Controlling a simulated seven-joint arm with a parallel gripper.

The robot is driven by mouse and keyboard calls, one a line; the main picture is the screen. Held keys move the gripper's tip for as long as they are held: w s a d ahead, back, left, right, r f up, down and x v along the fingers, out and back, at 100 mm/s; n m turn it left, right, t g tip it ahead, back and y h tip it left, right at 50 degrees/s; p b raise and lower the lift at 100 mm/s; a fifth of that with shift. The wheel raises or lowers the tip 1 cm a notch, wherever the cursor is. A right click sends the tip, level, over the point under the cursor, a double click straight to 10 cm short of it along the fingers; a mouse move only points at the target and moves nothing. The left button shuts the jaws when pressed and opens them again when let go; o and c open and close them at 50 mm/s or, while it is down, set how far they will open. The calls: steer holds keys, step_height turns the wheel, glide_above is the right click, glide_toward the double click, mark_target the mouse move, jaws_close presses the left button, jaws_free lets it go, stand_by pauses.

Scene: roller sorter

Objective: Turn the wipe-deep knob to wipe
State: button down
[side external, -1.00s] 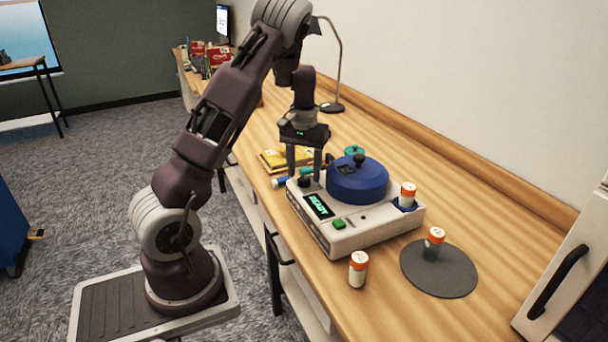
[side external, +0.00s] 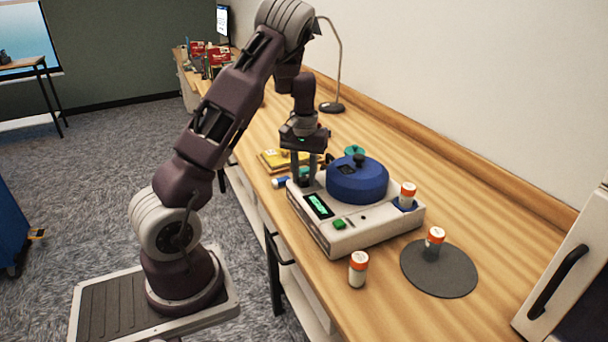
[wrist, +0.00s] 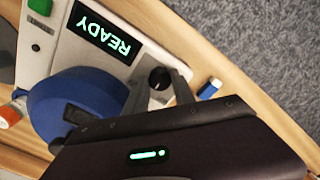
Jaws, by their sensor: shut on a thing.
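The sorter (side external: 345,238) is a white machine with a blue round lid (side external: 357,182), a lit display (side external: 318,204) and a green button (side external: 339,224). The display reads READY in the wrist view (wrist: 103,33). The wipe-deep knob (wrist: 160,78) is a small black knob near the machine's corner. My gripper (side external: 308,178) is down at that corner, its fingers on either side of the knob and shut on it. In the side view the fingers largely hide the knob. Which way the knob points, and its labels, I cannot make out.
An orange-capped vial (side external: 407,195) stands in the machine's blue holder. Another vial (side external: 358,268) stands in front, and one (side external: 434,243) on a dark round mat (side external: 448,276). Yellow items (side external: 275,160) and a blue-and-white tube (side external: 280,183) lie beside my gripper.

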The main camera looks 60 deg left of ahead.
mark_target(305, 179)
steer(key=n, duration=0.4)
steer(key=shift+n, duration=2.1)
steer(key=c, duration=1.1)
jaws_free()
steer(key=shift+o, duration=0.2)
step_height(305, 179, up, 7)
steer(key=shift+r, duration=0.1)
steer(key=shift+d, duration=0.1)
